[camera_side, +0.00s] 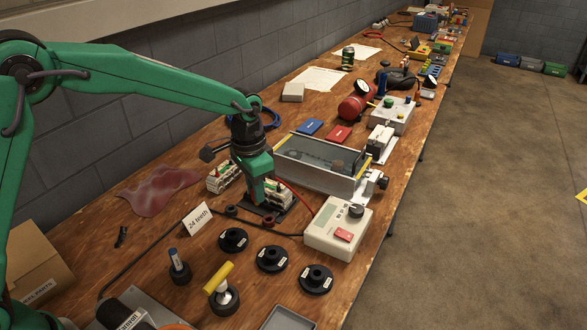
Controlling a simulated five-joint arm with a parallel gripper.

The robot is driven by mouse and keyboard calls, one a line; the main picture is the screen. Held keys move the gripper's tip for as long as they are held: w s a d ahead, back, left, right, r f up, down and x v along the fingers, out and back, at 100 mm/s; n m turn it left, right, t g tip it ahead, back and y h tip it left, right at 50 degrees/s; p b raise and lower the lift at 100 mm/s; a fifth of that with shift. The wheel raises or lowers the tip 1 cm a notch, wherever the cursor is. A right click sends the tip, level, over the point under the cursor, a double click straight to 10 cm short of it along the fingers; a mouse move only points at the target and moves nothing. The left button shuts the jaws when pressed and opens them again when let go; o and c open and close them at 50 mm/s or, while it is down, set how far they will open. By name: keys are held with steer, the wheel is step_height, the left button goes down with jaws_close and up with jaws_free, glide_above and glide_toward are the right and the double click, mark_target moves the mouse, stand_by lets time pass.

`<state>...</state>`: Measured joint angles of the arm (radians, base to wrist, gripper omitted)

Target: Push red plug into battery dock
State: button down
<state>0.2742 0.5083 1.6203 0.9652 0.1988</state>
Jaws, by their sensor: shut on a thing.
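My green gripper (262,198) points down near the middle of the bench, with its fingertips low over a white-and-green block on a dark base (278,193), which looks like the battery dock. The gripper is shut on the red plug, which is mostly hidden between its fingers. A red lead (300,197) runs from there toward the white meter box. A second white-and-green block (222,178) sits just left of the gripper. I cannot tell whether the plug touches the dock.
A framed clear-topped box (322,165) stands close behind on the right. The white meter box (340,227) is at front right. A card reading "24 teeth" (198,217), several black discs (272,259) and a yellow-handled tool (222,288) lie in front.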

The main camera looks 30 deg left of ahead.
mark_target(267, 207)
steer(key=shift+w+d+f, duration=0.1)
steer(key=shift+w+f, duration=0.4)
steer(key=shift+w, duration=0.4)
steer(key=shift+w+d+f, duration=0.1)
steer(key=shift+w+f, duration=0.4)
steer(key=shift+w, duration=0.35)
steer(key=shift+f, duration=0.15)
steer(key=shift+f, duration=2.1)
steer(key=shift+a+f, duration=0.1)
steer(key=shift+f, duration=1.1)
steer(key=c, duration=1.2)
jaws_free()
steer(key=shift+r, duration=0.1)
step_height(267, 207, up, 8)
steer(key=shift+s+f, duration=0.15)
steer(key=shift+f, duration=0.05)
